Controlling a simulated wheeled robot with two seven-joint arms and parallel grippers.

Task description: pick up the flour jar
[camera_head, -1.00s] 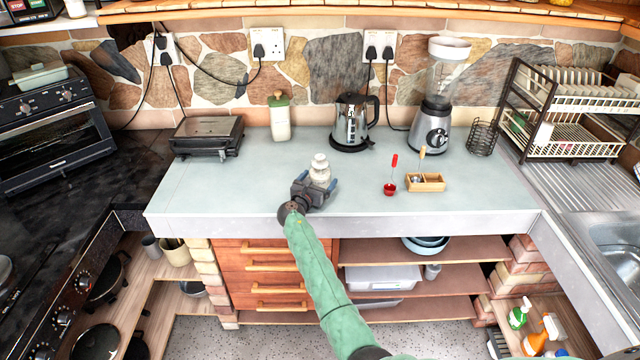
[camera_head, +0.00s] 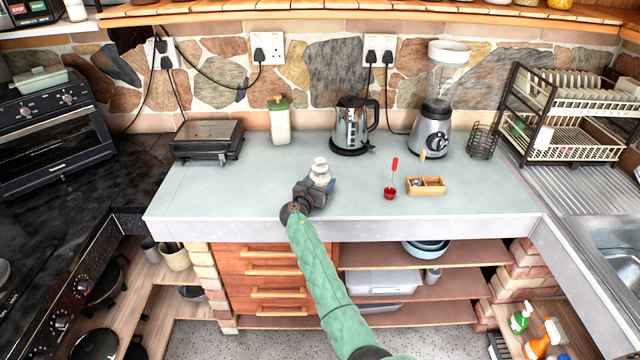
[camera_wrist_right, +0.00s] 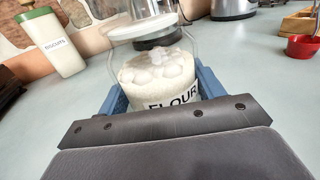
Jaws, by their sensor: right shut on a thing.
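The flour jar (camera_head: 320,172) is a small clear jar of white flour at the front middle of the counter. In the right wrist view the jar (camera_wrist_right: 155,78) shows a "FLOUR" label, partly hidden by the gripper. My right gripper (camera_head: 317,188) reaches it from the front. Its blue fingers (camera_wrist_right: 160,92) are shut on the jar, one on each side. I cannot tell whether the jar's base is clear of the counter. My left gripper is not in view.
A biscuits jar (camera_head: 279,121) and a steel kettle (camera_head: 350,124) stand behind. A blender (camera_head: 432,130) is at the back right. A red cup (camera_head: 389,193) and a wooden box (camera_head: 426,185) are to the right. A grill (camera_head: 207,139) is at the left. The counter's left front is clear.

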